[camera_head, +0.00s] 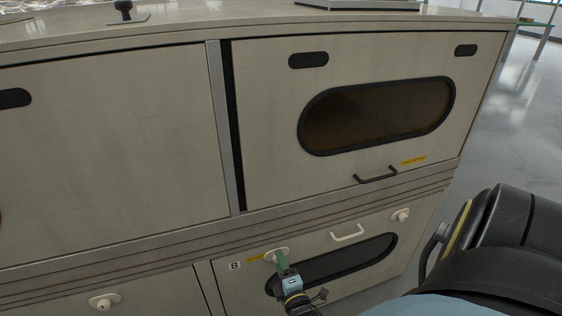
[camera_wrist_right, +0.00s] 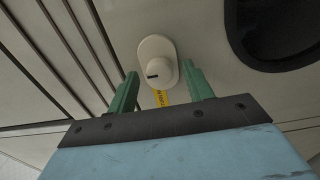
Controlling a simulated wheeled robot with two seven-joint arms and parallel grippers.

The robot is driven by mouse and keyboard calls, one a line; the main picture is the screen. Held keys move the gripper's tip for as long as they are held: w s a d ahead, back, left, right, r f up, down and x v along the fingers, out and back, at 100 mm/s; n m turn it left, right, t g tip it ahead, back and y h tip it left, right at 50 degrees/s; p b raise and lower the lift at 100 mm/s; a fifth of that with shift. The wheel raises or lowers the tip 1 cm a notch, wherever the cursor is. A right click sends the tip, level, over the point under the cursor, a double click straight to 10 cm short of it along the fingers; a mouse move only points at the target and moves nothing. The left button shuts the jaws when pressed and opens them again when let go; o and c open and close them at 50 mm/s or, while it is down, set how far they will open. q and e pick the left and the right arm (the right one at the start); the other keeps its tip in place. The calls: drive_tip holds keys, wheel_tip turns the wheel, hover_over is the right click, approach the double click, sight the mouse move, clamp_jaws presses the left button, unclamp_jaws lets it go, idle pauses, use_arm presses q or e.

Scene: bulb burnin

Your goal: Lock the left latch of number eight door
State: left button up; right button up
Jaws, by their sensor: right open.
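The number eight door is the lower right door, with an "8" label (camera_head: 234,266), a pale handle (camera_head: 347,232) and a dark oval window (camera_head: 345,261). Its left latch (camera_head: 271,255) is a cream knob on an oval plate near the upper left corner. My right gripper (camera_head: 282,262) is at this latch, partly covering it. In the right wrist view, the open green fingers (camera_wrist_right: 161,72) stand either side of the latch knob (camera_wrist_right: 159,65), apparently not touching it. A short dark mark shows on the knob. The right latch (camera_head: 401,215) is clear. My left gripper is out of view.
Above is a larger door with a dark handle (camera_head: 375,175) and oval window (camera_head: 378,113). The neighbouring lower door has its own cream latch (camera_head: 105,301). A yellow label (camera_wrist_right: 161,98) lies beside the left latch. Open floor (camera_head: 530,110) shows at right.

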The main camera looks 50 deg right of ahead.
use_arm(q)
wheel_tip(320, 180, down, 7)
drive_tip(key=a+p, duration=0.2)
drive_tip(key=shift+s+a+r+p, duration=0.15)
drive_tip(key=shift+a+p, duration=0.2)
use_arm(e)
drive_tip(key=v, duration=1.3)
drive_tip(key=shift+s, duration=0.15)
drive_tip(key=shift+a, duration=0.15)
